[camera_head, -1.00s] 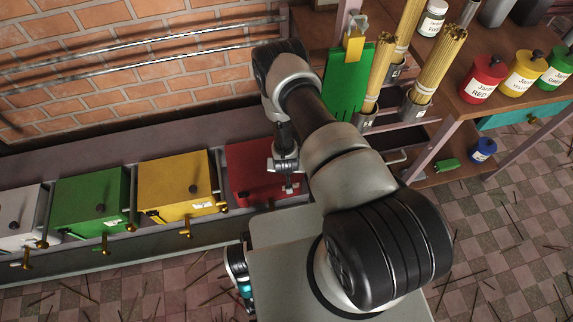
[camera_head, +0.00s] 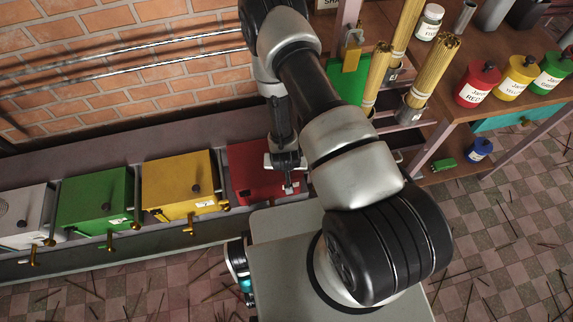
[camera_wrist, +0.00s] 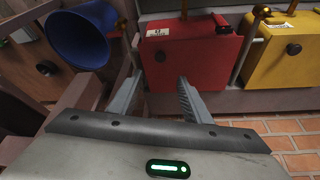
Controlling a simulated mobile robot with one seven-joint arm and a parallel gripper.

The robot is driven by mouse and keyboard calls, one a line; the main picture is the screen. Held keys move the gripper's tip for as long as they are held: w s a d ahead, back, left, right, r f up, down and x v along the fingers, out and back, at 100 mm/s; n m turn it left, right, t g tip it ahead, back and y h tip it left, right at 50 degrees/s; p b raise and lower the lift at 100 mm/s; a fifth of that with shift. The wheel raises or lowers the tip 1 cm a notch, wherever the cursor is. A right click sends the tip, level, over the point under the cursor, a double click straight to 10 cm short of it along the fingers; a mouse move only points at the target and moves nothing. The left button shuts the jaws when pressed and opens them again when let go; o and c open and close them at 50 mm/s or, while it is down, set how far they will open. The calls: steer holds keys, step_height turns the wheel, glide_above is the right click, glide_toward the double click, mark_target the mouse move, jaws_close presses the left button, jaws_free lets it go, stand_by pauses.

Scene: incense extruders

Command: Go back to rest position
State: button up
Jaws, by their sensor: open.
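My gripper (camera_head: 287,174) hangs over the red extruder box (camera_head: 250,172) in the head view. In the wrist view its two fingers (camera_wrist: 157,97) are apart with nothing between them. The red box (camera_wrist: 188,58) lies beyond the fingertips there, with a dark knob on its face and a brass fitting on top. I cannot tell whether the fingers touch the box.
A yellow box (camera_head: 179,182), a green box (camera_head: 95,198) and a white box (camera_head: 22,215) stand left along the bench. A brick wall (camera_head: 120,50) is behind. Shelves at right hold incense bundles (camera_head: 434,70) and a red jar (camera_head: 477,84). A blue funnel-like object (camera_wrist: 80,35) shows in the wrist view.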

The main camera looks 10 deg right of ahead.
stand_by(0.3)
steer(key=w+a+r+n+y, duration=0.1)
steer(key=w+r, duration=0.3)
steer(key=r, duration=1.1)
steer(key=w+a+r+y, duration=0.1)
steer(key=w+r, duration=0.3)
steer(key=r, duration=1.1)
steer(key=s+d+r+n+t, duration=0.1)
steer(key=s+r, duration=0.3)
steer(key=r, duration=0.5)
steer(key=s+d+r, duration=0.1)
steer(key=s+r, duration=0.3)
steer(key=r, duration=0.5)
steer(key=s+d+r+n, duration=0.1)
steer(key=s+r, duration=0.4)
steer(key=s, duration=0.2)
steer(key=s+d+r, duration=0.1)
steer(key=s+r, duration=0.3)
steer(key=s, duration=0.3)
step_height(320, 180, up, 17)
steer(key=p, duration=1.7)
steer(key=shift+s+r+h, duration=0.15)
steer(key=shift+s+h, duration=0.2)
steer(key=shift+h, duration=0.05)
steer(key=shift+d, duration=0.1)
